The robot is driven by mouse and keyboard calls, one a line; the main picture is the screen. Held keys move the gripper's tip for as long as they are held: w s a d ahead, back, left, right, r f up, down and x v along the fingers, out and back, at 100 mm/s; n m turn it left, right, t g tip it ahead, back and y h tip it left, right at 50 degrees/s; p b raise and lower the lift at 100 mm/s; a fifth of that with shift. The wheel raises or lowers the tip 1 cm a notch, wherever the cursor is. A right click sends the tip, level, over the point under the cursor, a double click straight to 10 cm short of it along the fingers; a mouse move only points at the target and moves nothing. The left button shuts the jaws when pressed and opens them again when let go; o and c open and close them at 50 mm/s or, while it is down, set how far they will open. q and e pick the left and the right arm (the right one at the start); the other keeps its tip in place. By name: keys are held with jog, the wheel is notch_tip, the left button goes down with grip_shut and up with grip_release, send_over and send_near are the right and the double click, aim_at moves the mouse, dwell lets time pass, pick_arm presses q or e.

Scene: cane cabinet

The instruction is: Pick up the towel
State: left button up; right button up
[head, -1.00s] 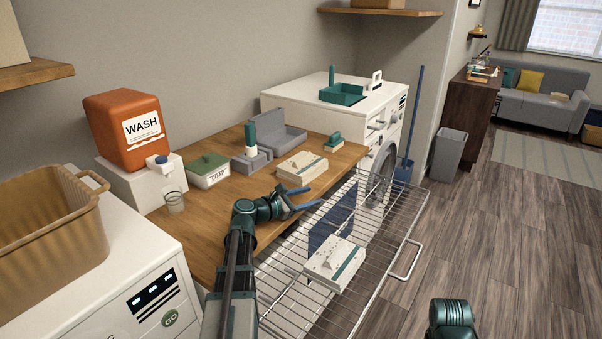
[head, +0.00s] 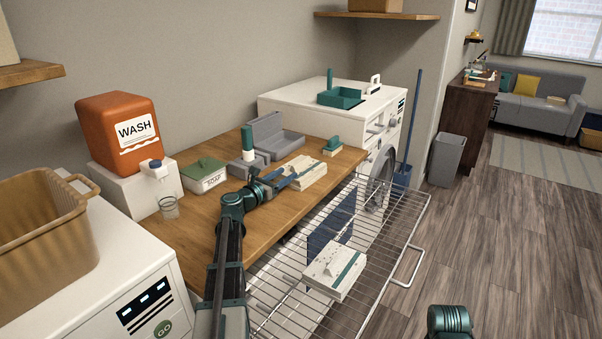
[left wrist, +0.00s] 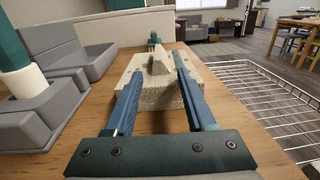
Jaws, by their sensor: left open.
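A folded cream towel (head: 312,172) with a raised ridge on top lies on the wooden counter. My left gripper (head: 287,178) is open at its near side. In the left wrist view the open fingers (left wrist: 157,68) reach out on either side of the ridge of the speckled towel (left wrist: 158,98); I cannot tell whether they touch it. A second folded cream towel (head: 326,264) with a green stripe lies on the wire rack. My right gripper is out of view; only a joint of that arm shows at the bottom right.
The wooden counter (head: 225,225) also holds a grey open box (head: 280,143), a green-topped bottle (head: 248,146), a soap box (head: 205,177), a glass (head: 169,207) and a small green brush (head: 332,145). The wire rack (head: 385,255) extends in front. A WASH dispenser (head: 120,125) stands left.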

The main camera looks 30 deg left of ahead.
aim_at(292, 170)
pick_arm(q)
jog(key=shift+w+d, duration=0.1)
jog(key=shift+w, duration=0.5)
jog(key=w, duration=0.5)
jog(key=shift+w+d, duration=0.15)
jog(key=shift+d, duration=0.1)
grip_shut()
